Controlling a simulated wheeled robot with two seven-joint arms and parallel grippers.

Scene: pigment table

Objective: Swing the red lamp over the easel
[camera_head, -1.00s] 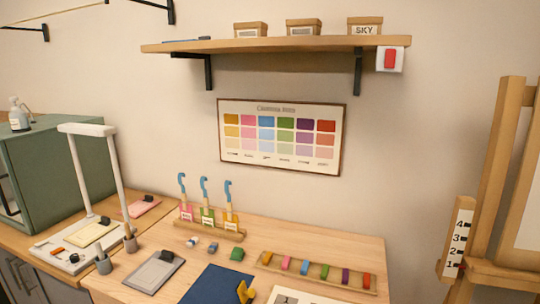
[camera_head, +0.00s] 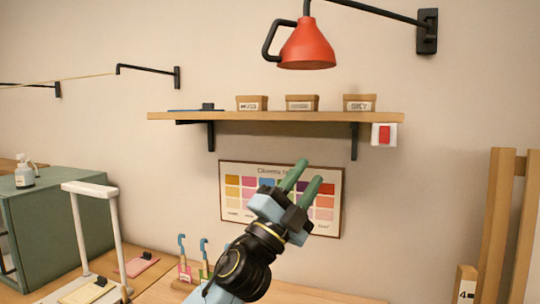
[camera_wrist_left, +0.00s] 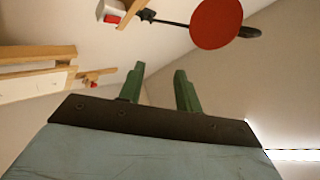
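The red lamp (camera_head: 306,47) hangs at the top of the head view on a black arm from a wall bracket (camera_head: 427,32), with a black loop handle (camera_head: 272,42) on its left side. Its red round shade also shows in the left wrist view (camera_wrist_left: 215,22). The wooden easel (camera_head: 496,220) stands at the right edge, apart from the lamp. My left gripper (camera_head: 311,170) is raised in front of the colour chart, below the lamp and apart from it. Its green fingers are spread with nothing between them, also in the left wrist view (camera_wrist_left: 160,68). My right gripper is not in view.
A wall shelf (camera_head: 250,116) with several small boxes lies between gripper and lamp height. A red switch (camera_head: 384,135) is at its right end. The colour chart (camera_head: 232,200) hangs behind my gripper. Bare wall lies between shelf and easel.

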